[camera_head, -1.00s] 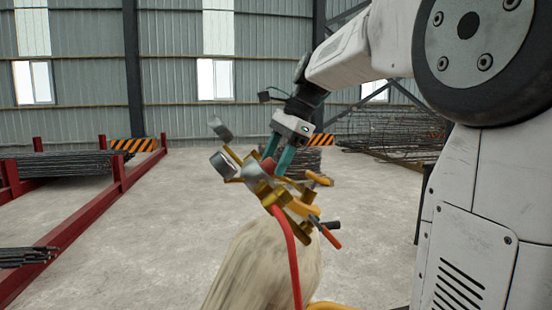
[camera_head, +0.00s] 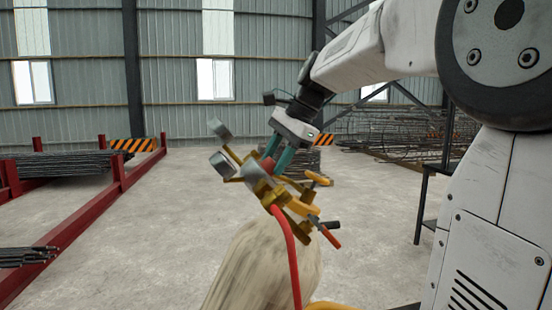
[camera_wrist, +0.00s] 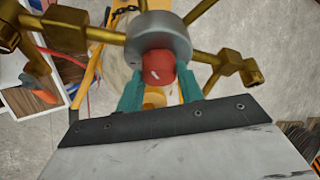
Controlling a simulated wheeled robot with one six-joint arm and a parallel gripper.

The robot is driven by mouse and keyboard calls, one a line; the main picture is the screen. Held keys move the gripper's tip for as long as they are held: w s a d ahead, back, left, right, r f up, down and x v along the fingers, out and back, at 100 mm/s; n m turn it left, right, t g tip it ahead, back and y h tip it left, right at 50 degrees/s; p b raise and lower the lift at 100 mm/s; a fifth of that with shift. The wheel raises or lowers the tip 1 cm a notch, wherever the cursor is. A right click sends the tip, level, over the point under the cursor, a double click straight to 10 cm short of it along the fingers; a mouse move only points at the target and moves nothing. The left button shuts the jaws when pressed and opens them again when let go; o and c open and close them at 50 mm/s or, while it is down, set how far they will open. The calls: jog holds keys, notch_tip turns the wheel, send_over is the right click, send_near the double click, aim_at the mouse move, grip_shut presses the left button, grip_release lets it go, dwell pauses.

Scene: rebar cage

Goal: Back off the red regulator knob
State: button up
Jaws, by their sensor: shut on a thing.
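The red regulator knob (camera_head: 267,163) sits on the grey round body of a brass regulator (camera_head: 256,178) with two gauges (camera_head: 222,163). In the wrist view the knob (camera_wrist: 161,65) is a short red cylinder with a small white mark on its face. My gripper (camera_head: 276,153) has two teal fingers, one on each side of the knob. In the wrist view the fingers of my gripper (camera_wrist: 161,82) are closed on the knob. Part of the knob is hidden behind the fingers in the head view.
A red hose (camera_head: 290,250) hangs from the regulator in front of a pale cylinder (camera_head: 255,270). Red rails (camera_head: 95,215) with rebar stand at left. More rebar (camera_head: 400,135) lies at the back right.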

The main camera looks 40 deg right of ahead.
jog(key=n+t, duration=0.1)
jog(key=n, duration=0.2)
jog(key=shift+s+t, duration=0.15)
jog(key=shift+t, duration=0.25)
jog(key=n+t, duration=0.1)
jog(key=n, duration=0.1)
jog(key=n+y, duration=0.1)
jog(key=n, duration=0.1)
jog(key=shift+s+d+f+t, duration=0.1)
jog(key=shift+f+t, duration=0.05)
jog(key=shift+t, duration=0.25)
jog(key=n+t+y, duration=0.1)
jog(key=n, duration=0.2)
jog(key=shift+f, duration=0.1)
jog(key=shift+f+n+t+y, duration=0.1)
jog(key=shift+n+t+y, duration=0.45)
jog(key=shift+n, duration=1.45)
jog(key=shift+s+y, duration=0.1)
jog(key=shift+y, duration=0.15)
jog(key=o, duration=1)
jog(key=shift+d, duration=0.1)
